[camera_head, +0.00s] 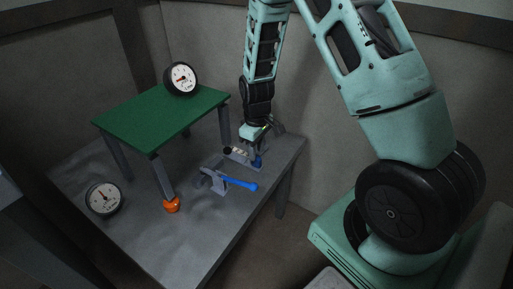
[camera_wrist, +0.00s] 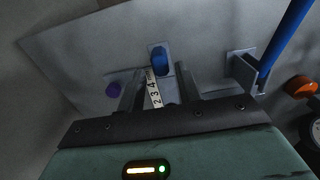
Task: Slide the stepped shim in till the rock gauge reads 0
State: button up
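The stepped shim (camera_wrist: 155,92) shows as a pale strip with printed numbers, also visible in the head view (camera_head: 240,152). A blue upright piece (camera_wrist: 158,60) stands at its far end in the wrist view; I cannot tell if they are joined. My gripper (camera_wrist: 160,76) is low over the bench, its fingers apart on either side of the strip, with visible gaps. In the head view my gripper (camera_head: 250,143) is just above the shim. The green table (camera_head: 160,110) carries a white round dial (camera_head: 181,78); its red needle is visible, its numbers too small to read.
The grey bench (camera_head: 125,235) holds a second dial (camera_head: 103,198) at left. An orange foot (camera_head: 171,204) sits under the near table leg. A blue-handled tool (camera_head: 238,183) rests in a grey stand near my gripper. A purple round thing (camera_wrist: 112,89) shows in the wrist view.

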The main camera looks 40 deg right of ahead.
notch_tip(320, 180, down, 3)
jog(key=shift+f+b, duration=0.15)
jog(key=shift+b, duration=0.85)
jog(key=shift+r+p, duration=0.4)
jog(key=shift+p, duration=0.05)
jog(key=c, duration=0.5)
grip_shut()
jog(key=shift+s+r, duration=0.1)
jog(key=shift+s+d, duration=0.35)
jog(key=shift+s, duration=0.5)
jog(key=o, duration=0.7)
grip_release()
jog(key=shift+o, duration=0.2)
